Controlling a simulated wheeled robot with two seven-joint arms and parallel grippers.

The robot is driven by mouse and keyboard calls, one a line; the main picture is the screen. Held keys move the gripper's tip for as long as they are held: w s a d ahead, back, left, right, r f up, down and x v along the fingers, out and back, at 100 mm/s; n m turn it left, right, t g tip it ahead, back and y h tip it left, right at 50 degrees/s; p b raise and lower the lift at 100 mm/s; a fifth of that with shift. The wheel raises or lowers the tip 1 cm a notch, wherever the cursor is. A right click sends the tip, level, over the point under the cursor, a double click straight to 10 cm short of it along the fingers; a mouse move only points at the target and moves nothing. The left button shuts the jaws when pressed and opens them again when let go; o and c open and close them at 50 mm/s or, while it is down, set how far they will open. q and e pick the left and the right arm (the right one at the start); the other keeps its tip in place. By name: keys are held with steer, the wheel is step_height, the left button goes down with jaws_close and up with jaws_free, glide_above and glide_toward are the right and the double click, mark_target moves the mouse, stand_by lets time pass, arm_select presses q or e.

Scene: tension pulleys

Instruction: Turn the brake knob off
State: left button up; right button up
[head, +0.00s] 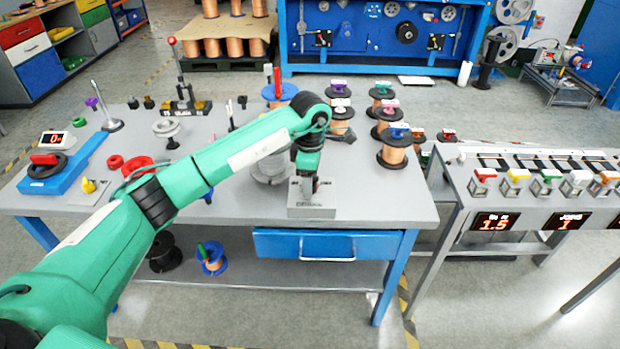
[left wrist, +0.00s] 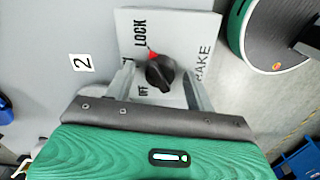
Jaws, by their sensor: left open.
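The brake knob (left wrist: 161,74) is black with a red pointer mark, and it sits on a light grey plate (left wrist: 180,25) lettered LOCK, OFF (partly covered) and BRAKE. The red mark points toward the LOCK side. My left gripper (left wrist: 160,80) is open, with one finger on each side of the knob. I cannot tell whether the fingers touch it. In the head view the left gripper (head: 305,187) points down over the grey brake block (head: 312,212) near the table's front edge, and it hides the knob there. My right gripper is not in view.
The grey table (head: 232,218) has a blue drawer (head: 330,246) below the block. Copper spools, one of them (head: 394,148), stand to the right of the arm. A blue scale-like device (head: 55,175) is at the left. A bench with coloured switches (head: 518,180) stands right.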

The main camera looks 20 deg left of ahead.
arm_select(q)
steer(key=c, duration=1)
steer(key=shift+o, duration=0.2)
